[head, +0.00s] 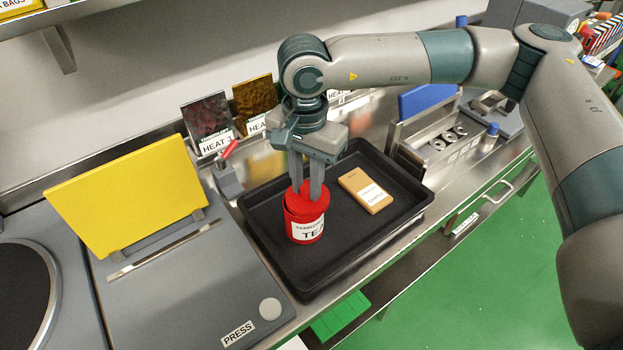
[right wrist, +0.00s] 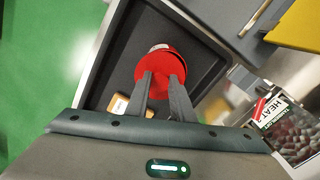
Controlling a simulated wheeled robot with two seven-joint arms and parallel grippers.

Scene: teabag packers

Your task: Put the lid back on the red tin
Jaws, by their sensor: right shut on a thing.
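The red tin (head: 303,228) stands upright on the black tray, its white TEA label facing the front. My right gripper (head: 308,196) points down over the tin, its fingers shut on the red lid (head: 299,194). In the right wrist view the lid (right wrist: 161,67) lies between the two fingertips (right wrist: 163,79). A round red shape and a bit of the label show beyond the lid, so it looks slightly off-centre over the tin. I cannot tell whether the lid touches the rim. My left gripper is not in view.
The black tray (head: 342,241) also holds a tan box (head: 366,190) to the right of the tin. A grey press with a raised yellow plate (head: 128,208) stands at left. A small red-handled device (head: 228,179) and upright HEAT-labelled panels are behind the tray.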

